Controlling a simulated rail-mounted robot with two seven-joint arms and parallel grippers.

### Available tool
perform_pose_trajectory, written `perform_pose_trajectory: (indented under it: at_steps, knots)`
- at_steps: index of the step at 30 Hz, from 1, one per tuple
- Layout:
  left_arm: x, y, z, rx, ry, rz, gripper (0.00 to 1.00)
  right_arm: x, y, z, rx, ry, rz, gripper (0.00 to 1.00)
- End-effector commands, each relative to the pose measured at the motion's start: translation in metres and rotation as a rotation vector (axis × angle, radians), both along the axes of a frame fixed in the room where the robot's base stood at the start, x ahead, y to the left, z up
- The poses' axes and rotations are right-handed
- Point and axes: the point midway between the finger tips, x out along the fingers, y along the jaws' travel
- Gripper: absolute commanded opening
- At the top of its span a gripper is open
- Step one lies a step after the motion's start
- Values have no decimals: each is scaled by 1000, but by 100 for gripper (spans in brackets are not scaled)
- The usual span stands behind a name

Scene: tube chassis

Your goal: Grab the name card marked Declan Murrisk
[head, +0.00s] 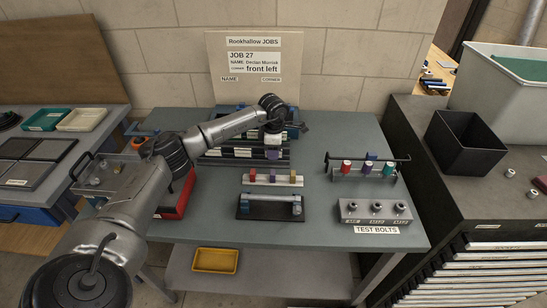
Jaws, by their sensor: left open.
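A board (219,60) headed "Rookhallow JOBS" stands behind the table and carries a white sheet (254,62) reading "JOB 27", "NAME Declan Murrisk" and "CORNER front left". No separate card with that name is readable. Dark racks (222,161) holding white strips or cards lie at the back of the table; their print is too small to read. My left gripper (273,150) is open and points down over the right part of these racks. My forearm and wrist hide part of the racks. My right gripper is not in view.
A strip with coloured pegs (262,181) and a black stand (258,210) lie in front of the racks. A handled holder (350,169) and the "TEST BOLTS" block (373,219) are at right. A red tray (172,212) is at left. The table's front is clear.

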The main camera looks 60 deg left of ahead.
Motion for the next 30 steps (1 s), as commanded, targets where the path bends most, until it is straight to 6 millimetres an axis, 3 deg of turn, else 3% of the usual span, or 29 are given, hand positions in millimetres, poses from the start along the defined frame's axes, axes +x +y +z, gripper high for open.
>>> perform_pose_trajectory:
  at_steps: [5,17,30]
  knots:
    - [0,0,1,-1,-1,0,38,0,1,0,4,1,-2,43]
    - [0,0,1,-1,-1,0,0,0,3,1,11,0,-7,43]
    - [0,0,7,0,-2,0,0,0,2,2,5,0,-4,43]
